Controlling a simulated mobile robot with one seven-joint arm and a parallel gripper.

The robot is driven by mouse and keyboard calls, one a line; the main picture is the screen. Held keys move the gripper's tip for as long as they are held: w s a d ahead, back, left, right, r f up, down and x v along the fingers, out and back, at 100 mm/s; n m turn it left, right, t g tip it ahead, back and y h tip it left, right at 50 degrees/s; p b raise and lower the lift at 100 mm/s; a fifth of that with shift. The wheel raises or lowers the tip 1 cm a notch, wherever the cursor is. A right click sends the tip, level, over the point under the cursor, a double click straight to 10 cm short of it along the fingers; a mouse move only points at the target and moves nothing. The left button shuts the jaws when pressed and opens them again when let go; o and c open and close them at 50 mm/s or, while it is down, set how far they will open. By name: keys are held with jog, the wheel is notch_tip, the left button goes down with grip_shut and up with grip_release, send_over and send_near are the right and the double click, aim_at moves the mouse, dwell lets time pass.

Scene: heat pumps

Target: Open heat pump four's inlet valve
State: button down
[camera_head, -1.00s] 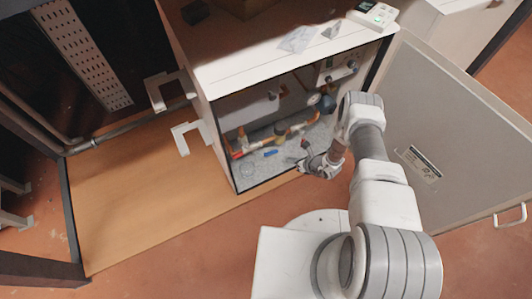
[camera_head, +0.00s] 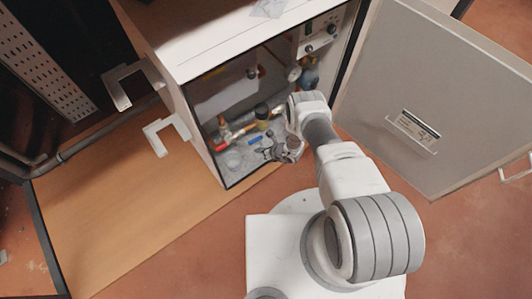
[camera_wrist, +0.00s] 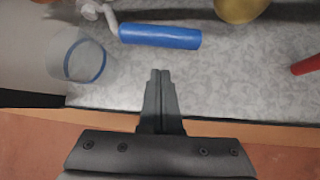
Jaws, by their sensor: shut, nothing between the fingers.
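The open heat pump cabinet (camera_head: 205,153) holds pipework with a blue handle (camera_head: 255,140) and a red handle (camera_head: 221,147). I cannot tell from a label which is the inlet valve. My gripper (camera_head: 266,154) is at the cabinet's lower front opening, close to the blue handle. In the wrist view my gripper (camera_wrist: 160,75) is shut and empty, pointing at the blue handle (camera_wrist: 160,37) with a small gap between them. The blue handle lies crosswise, joined at its left end to a pale metal fitting (camera_wrist: 98,10).
A clear cup (camera_wrist: 78,58) stands on the cabinet floor at left. Another red handle (camera_wrist: 307,65) shows at right, and a yellow rounded part (camera_wrist: 240,8) behind. The open cabinet door (camera_head: 430,85) stands right of my arm. White brackets (camera_head: 165,133) stick out at left.

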jog(key=shift+b+x, duration=0.35)
jog(key=shift+x, duration=0.75)
jog(key=r, duration=0.3)
jog(key=shift+w+d+p, duration=0.25)
jog(key=shift+w+p, duration=0.05)
jog(key=shift+p, duration=0.05)
jog(key=shift+w+d+r, duration=0.1)
jog(key=shift+w+r, duration=0.1)
jog(key=shift+r, duration=0.55)
